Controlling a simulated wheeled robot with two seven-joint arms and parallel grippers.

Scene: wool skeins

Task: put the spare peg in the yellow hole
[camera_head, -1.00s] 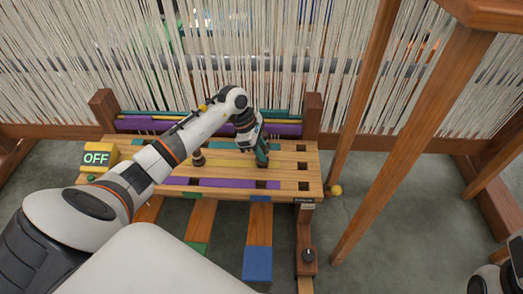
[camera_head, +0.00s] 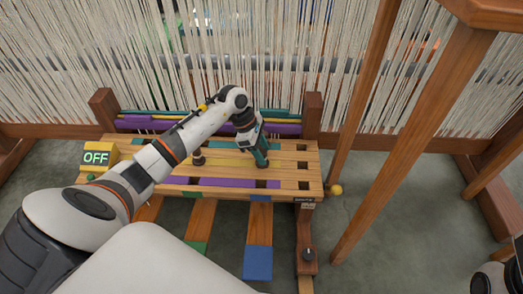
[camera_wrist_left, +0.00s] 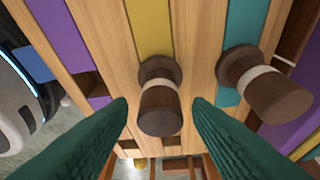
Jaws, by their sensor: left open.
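A brown peg with a pale band (camera_wrist_left: 160,95) stands in the row of the yellow stripe (camera_wrist_left: 152,25). My left gripper (camera_wrist_left: 160,125) is open, with one green finger on each side of this peg in the wrist view. I cannot tell whether the fingers touch it. In the head view my left gripper (camera_head: 261,158) is low over the right part of the board and partly hides this spot. A second peg (camera_wrist_left: 270,88) stands in the teal row. Another dark peg (camera_head: 198,158) stands further left. I cannot tell which peg is the spare.
The striped wooden board (camera_head: 225,195) has empty square holes (camera_head: 303,166) at its right end and one by the purple stripe (camera_head: 238,183). A yellow OFF box (camera_head: 97,158) is at the left. Loom threads hang behind, and a wooden post (camera_head: 400,130) slants at the right.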

